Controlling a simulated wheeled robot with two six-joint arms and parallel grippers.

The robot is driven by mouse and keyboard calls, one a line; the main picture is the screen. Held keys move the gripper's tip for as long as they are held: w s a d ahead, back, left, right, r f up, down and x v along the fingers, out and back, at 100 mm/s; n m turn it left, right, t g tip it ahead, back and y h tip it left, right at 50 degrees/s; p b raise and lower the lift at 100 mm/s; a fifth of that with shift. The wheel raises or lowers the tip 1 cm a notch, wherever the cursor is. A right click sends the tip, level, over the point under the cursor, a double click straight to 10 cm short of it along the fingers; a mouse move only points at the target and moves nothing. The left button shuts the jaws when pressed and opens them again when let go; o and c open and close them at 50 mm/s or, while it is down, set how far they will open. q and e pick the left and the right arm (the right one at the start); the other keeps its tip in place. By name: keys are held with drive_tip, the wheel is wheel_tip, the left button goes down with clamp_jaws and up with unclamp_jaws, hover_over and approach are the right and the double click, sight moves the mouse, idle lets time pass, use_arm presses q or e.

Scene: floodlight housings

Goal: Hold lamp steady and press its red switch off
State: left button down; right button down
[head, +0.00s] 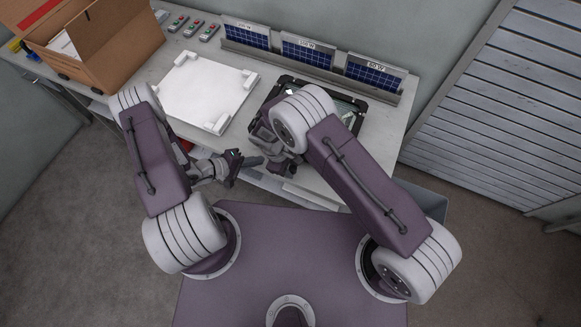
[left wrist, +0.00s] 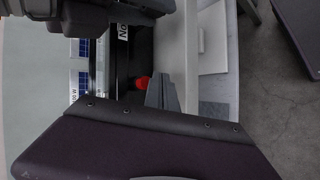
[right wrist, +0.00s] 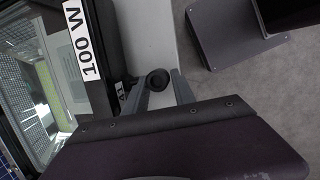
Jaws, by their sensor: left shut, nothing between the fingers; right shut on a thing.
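The lamp (head: 348,101) is a black-framed floodlight with a glass front, on the bench and largely hidden by my right arm in the head view. Its "100 W" label (right wrist: 82,41) shows in the right wrist view. My right gripper (right wrist: 158,90) is shut on a round black knob (right wrist: 158,79) beside the lamp housing. The red switch (left wrist: 141,83) sticks out from the dark housing in the left wrist view. My left gripper (left wrist: 161,88) is shut and empty, its tips close beside the switch; contact cannot be told. In the head view it (head: 253,161) points right at the bench front.
A white tray-like fixture (head: 206,90) lies left of the lamp. Several blue-celled panels (head: 307,52) stand in a rack behind. An open cardboard box (head: 115,62) is at the back left. Small boxes with red and green buttons (head: 192,27) sit at the back.

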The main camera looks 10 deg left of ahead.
use_arm(q)
drive_tip(key=s+a, duration=0.1)
drive_tip(key=s, duration=0.4)
drive_tip(key=shift+s+a, duration=0.4)
